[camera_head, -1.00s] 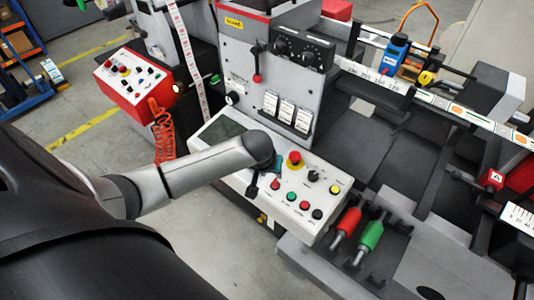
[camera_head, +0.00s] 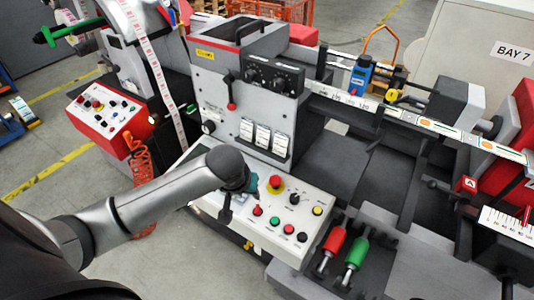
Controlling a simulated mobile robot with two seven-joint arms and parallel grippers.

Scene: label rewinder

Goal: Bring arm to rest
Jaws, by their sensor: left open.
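My left arm (camera_head: 150,203) comes in from the left and reaches over the left part of the white control panel (camera_head: 262,228). My left gripper (camera_head: 234,202) points down at its end, beside the red emergency stop button (camera_head: 275,184) and left of it. The gripper is open and nothing shows between its fingers. The wrist partly hides the fingers, and I cannot tell whether they touch the panel. My right gripper is out of view.
The grey label machine (camera_head: 240,90) stands behind the panel. A red-handled tool (camera_head: 333,240) and a green-handled tool (camera_head: 357,250) lie right of it. A red control box (camera_head: 100,115) with a coiled orange cable is at left. Floor (camera_head: 60,170) shows between.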

